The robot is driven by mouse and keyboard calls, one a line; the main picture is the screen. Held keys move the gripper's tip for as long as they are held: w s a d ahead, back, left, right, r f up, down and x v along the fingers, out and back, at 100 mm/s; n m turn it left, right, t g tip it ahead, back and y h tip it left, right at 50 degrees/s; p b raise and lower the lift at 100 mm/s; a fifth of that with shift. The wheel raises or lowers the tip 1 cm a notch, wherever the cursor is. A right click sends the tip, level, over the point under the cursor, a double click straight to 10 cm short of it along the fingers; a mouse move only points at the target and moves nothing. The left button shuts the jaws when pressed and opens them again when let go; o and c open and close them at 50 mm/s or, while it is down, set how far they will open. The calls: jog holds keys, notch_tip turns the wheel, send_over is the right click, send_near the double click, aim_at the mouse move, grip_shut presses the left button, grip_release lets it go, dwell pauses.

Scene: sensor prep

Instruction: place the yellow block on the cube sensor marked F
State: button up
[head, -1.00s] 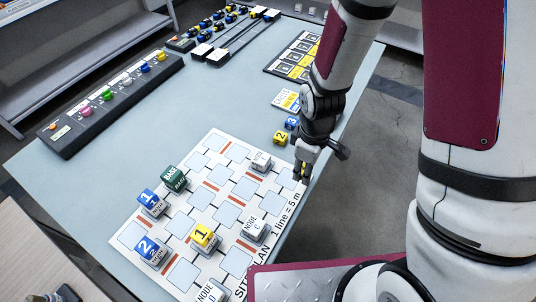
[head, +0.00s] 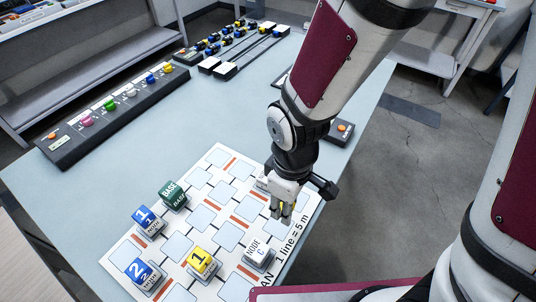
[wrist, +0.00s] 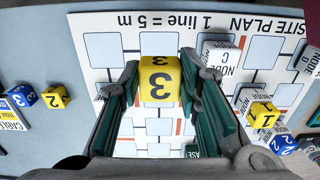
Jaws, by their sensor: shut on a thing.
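A yellow block marked 3 (wrist: 160,80) sits between my gripper's fingers in the wrist view; only a sliver of it shows in the head view. My gripper (head: 284,212) is shut on it, pointing down over the right edge of the white site plan board (head: 222,158). A white cube sensor (head: 262,183) is partly hidden behind my gripper in the head view, and its letter cannot be read. No letter F is legible in either view. The block appears held above the board.
Cube sensor NODE C (head: 257,250) stands nearby with a bare top. Another sensor carries a yellow 1 block (head: 202,261). Blue 1 (head: 145,216), blue 2 (head: 140,271) and green BASE (head: 173,193) blocks stand to the left. Loose yellow 2 (wrist: 55,96) and blue 3 (wrist: 22,95) blocks lie beside the board.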

jog(key=shift+w+f+b, duration=0.15)
jog(key=shift+w+b, duration=0.05)
jog(key=shift+b, duration=0.15)
jog(key=shift+w+a, duration=0.15)
jog(key=shift+w, duration=0.2)
jog(key=w+a, duration=0.1)
jog(key=w, duration=0.3)
jog(key=w+a, duration=0.1)
jog(key=w, duration=0.2)
jog(key=w+a+f, duration=0.1)
jog(key=w, duration=0.3)
jog(key=shift+w, duration=0.5)
jog(key=shift+a+f, duration=0.1)
jog(key=shift+f, duration=1.65)
jog(key=shift+f, duration=0.15)
jog(key=o, duration=1)
